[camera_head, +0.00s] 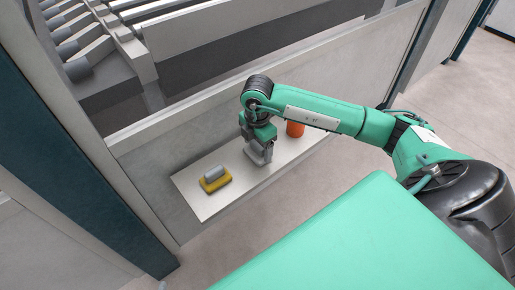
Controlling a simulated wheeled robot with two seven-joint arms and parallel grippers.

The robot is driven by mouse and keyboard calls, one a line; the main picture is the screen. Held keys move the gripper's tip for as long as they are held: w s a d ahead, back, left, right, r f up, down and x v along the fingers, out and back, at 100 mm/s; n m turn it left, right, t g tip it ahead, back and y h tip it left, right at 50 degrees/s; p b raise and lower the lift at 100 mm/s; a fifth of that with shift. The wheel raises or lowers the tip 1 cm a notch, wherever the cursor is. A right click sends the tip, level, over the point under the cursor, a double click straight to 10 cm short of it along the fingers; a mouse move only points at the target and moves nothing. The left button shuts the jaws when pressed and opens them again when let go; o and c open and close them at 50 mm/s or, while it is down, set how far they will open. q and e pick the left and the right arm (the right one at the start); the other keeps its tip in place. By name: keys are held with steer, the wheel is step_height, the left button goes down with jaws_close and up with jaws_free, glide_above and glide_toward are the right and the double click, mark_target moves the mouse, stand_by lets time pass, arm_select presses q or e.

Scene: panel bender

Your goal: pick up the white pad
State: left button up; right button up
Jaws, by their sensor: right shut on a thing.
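The white pad (256,156) is a small pale grey-white piece under my right gripper, over the light shelf (205,205). My right gripper (259,147) points down and is shut on it. The gripper hides part of the pad, and I cannot tell whether its lower edge touches the shelf or is just above it. My left gripper is not in view.
On the shelf, a yellow block with a grey handle-like top (215,182) lies to the left of my right gripper. An orange cylinder (295,129) stands to the right, close to my forearm. A low grey machine wall (190,127) rises behind the shelf.

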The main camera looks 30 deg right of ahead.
steer(key=shift+r, duration=0.6)
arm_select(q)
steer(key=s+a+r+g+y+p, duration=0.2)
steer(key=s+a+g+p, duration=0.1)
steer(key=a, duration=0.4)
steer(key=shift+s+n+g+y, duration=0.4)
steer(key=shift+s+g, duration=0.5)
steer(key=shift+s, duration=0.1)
arm_select(e)
step_height(320, 180, up, 19)
steer(key=shift+f, duration=0.1)
